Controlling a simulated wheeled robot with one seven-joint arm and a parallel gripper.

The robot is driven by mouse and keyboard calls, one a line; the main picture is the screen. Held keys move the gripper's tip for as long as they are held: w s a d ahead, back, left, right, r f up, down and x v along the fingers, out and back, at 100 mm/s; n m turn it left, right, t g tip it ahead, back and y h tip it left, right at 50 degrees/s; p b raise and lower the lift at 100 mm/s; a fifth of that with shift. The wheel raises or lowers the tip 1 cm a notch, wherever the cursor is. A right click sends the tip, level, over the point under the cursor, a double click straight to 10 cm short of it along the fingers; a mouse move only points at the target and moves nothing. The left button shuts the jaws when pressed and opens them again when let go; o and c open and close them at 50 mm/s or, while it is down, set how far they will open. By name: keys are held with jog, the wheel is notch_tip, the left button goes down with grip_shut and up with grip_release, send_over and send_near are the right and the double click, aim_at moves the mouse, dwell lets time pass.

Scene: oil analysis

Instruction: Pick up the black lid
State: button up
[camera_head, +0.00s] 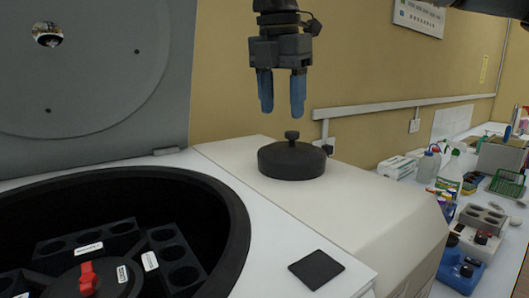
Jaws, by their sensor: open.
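The black lid (291,161) is a round disc with a small knob on top. It sits flat on the white top surface of the machine, right of the round opening. My gripper (282,106) has blue fingertips pointing down. It is open and empty, and it appears above the lid's knob with a visible gap between them. I cannot tell its exact depth relative to the knob.
The centrifuge bowl (235,225) is open at the left, with a rotor and red knob (87,276) inside. Its raised grey cover (85,65) stands behind. A black square pad (316,269) lies in front of the lid. A cluttered bench (375,184) is at the right.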

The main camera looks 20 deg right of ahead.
aim_at(291, 132)
jog(key=shift+m+h, duration=0.6)
jog(key=shift+h, duration=0.2)
jog(key=shift+d+p+x, duration=0.15)
jog(key=shift+p+x, duration=0.55)
jog(key=shift+x, duration=0.9)
jog(key=shift+d+p+x, duration=0.2)
jog(key=shift+p+x, duration=0.45)
jog(key=shift+x, duration=0.9)
jog(key=shift+w+r, duration=0.1)
jog(key=shift+r, duration=0.05)
grip_shut()
